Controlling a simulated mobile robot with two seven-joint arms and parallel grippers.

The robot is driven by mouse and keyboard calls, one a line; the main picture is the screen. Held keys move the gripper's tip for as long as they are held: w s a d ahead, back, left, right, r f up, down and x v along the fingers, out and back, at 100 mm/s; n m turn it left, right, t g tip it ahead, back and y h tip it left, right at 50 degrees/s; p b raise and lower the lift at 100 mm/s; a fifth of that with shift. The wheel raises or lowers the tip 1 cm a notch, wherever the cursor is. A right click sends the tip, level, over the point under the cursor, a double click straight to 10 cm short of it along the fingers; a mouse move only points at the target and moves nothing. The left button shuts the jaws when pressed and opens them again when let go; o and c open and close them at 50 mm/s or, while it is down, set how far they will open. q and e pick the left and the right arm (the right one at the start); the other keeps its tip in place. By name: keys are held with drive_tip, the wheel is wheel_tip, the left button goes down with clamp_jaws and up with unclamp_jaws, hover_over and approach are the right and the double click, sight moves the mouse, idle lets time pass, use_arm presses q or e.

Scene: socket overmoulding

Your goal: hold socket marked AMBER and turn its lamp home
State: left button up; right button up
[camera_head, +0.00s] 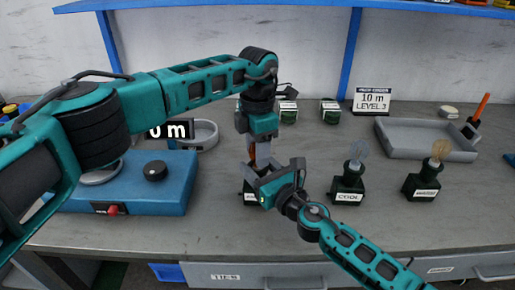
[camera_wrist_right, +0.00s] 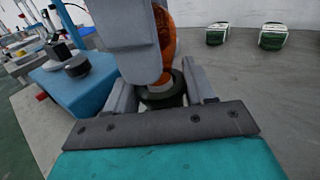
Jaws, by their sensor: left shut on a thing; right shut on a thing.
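The held socket (camera_head: 250,198) is a dark green block at the middle of the bench; its white label is mostly hidden, so I cannot read it. My right gripper (camera_head: 270,180) is shut on it from the front right; the right wrist view shows the fingers on both sides of the dark round socket (camera_wrist_right: 163,97). An orange lamp (camera_wrist_right: 165,35) stands above the socket, mostly covered by grey fingers. My left gripper (camera_head: 262,147) reaches down from above, shut on this lamp. Whether the lamp's base is fully seated is hidden.
To the right stand a socket marked COOL (camera_head: 347,187) with a clear bulb and another socket (camera_head: 421,187) with a yellowish bulb. A grey tray (camera_head: 425,153) lies behind them. A blue device (camera_head: 150,185) with a black knob is left. Two small green-and-white blocks (camera_head: 330,112) (camera_head: 288,112) stand behind.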

use_arm(q)
drive_tip(key=m, duration=0.4)
drive_tip(key=shift+w+d+r+m, duration=0.1)
drive_tip(key=shift+r+m, duration=0.15)
drive_tip(key=shift+m, duration=0.05)
use_arm(e)
drive_tip(key=shift+f, duration=0.45)
drive_tip(key=shift+s, duration=0.1)
use_arm(q)
drive_tip(key=o, duration=0.8)
drive_tip(key=shift+c, duration=0.2)
drive_tip(key=o, duration=0.3)
drive_tip(key=shift+f, duration=0.15)
use_arm(e)
drive_tip(key=shift+r, duration=0.1)
drive_tip(key=shift+r, duration=0.2)
use_arm(q)
wheel_tip(320, 180, up, 12)
